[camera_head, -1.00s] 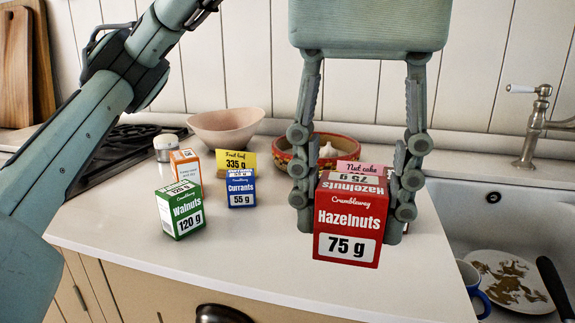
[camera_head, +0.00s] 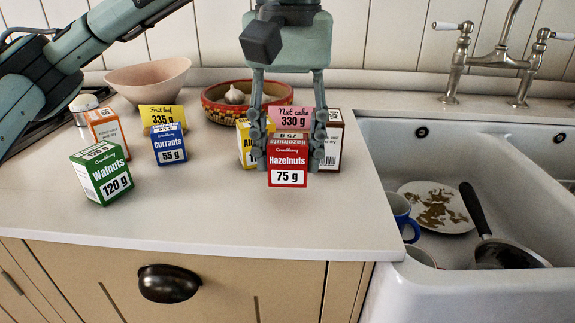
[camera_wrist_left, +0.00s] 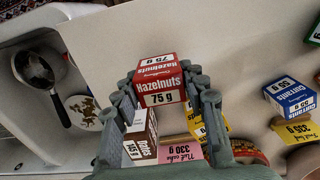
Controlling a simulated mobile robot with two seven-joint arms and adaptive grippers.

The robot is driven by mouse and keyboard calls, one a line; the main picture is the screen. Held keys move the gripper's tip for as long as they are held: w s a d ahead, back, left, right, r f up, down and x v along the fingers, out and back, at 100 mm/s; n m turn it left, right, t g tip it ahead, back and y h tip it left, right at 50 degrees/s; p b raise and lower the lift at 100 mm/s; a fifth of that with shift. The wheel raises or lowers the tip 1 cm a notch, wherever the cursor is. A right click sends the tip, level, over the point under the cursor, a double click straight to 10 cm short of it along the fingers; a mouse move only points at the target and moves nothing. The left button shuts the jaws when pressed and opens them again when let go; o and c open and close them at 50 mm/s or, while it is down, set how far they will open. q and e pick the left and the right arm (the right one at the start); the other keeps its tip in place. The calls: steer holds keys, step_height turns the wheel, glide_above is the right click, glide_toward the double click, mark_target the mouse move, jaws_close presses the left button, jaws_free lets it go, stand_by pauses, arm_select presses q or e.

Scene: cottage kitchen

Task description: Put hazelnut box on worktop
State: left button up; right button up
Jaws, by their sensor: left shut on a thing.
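The hazelnut box (camera_head: 288,162), red with a white 75 g label, is upright between the fingers of my left gripper (camera_head: 288,155). The fingers are shut on its sides. The box is over the worktop (camera_head: 230,215), in front of the pink Nut cake card (camera_head: 291,119); I cannot tell whether its base touches the surface. In the left wrist view the hazelnut box (camera_wrist_left: 158,82) sits between the fingertips, with bare worktop beyond it. My right gripper is not in view.
A yellow box (camera_head: 246,140) and a brown-and-white box (camera_head: 333,140) stand close on either side. The walnuts box (camera_head: 102,174), currants box (camera_head: 169,146) and orange box (camera_head: 106,130) stand left. A patterned bowl (camera_head: 222,108) is behind; the sink (camera_head: 400,165) lies right. The front worktop is clear.

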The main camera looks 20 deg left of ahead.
mark_target(288, 171)
arm_select(q)
step_height(288, 171, down, 3)
steer(key=shift+r, duration=0.2)
steer(key=shift+f, duration=0.3)
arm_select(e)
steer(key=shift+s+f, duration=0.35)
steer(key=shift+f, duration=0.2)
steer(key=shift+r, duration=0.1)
